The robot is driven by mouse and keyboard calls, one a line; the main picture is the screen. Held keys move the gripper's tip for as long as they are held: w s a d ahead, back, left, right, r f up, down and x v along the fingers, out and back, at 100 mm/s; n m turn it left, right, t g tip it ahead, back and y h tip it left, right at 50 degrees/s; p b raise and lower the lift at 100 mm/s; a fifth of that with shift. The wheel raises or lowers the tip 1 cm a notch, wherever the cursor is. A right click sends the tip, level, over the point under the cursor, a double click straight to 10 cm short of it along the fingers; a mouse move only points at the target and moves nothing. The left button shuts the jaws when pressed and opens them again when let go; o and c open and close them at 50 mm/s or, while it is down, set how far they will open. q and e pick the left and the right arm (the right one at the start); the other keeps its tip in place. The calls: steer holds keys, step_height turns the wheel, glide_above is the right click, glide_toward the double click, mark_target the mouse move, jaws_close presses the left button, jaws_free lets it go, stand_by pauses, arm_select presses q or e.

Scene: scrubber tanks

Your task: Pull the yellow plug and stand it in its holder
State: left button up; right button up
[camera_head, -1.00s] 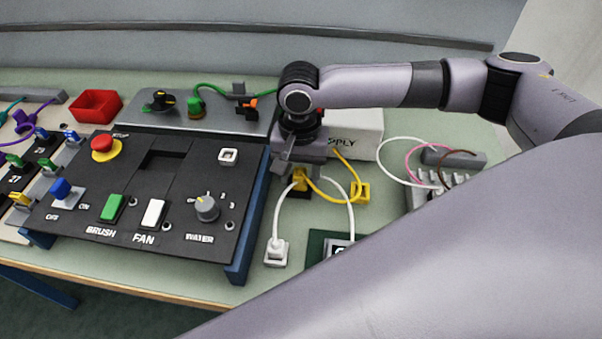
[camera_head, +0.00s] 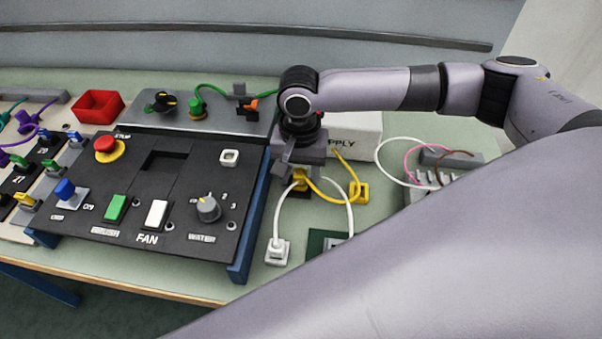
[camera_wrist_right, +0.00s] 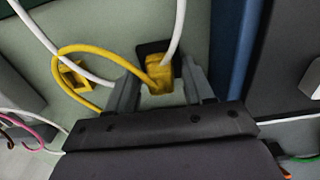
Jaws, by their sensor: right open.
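The yellow plug (camera_head: 300,181) sits at a dark socket just right of the control panel, with a yellow cord looping from it. My right gripper (camera_head: 298,172) is right over it. In the right wrist view, the yellow plug (camera_wrist_right: 158,74) lies between the two open fingers of my right gripper (camera_wrist_right: 163,88), with gaps visible at its sides. A yellow block with a dark opening (camera_head: 359,192), possibly the holder, stands to the right in the head view. It also shows in the right wrist view (camera_wrist_right: 73,75). My left gripper is out of view.
A black control panel (camera_head: 185,222) with a blue side is close left of my gripper. A white plug (camera_head: 277,250) with a white cord stands in front. A white supply box (camera_head: 352,135) is behind, and a grey terminal block with cords (camera_head: 452,158) lies right.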

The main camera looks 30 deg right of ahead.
mark_target(300, 172)
steer(key=shift+c, duration=0.3)
jaws_close()
steer(key=shift+w+r, duration=0.15)
steer(key=shift+r, duration=0.45)
steer(key=shift+w+r, duration=0.15)
steer(key=shift+r, duration=0.4)
steer(key=shift+s+r, duration=0.4)
steer(key=shift+r, duration=0.1)
steer(key=shift+w+r, duration=0.15)
steer(key=shift+r, duration=1.25)
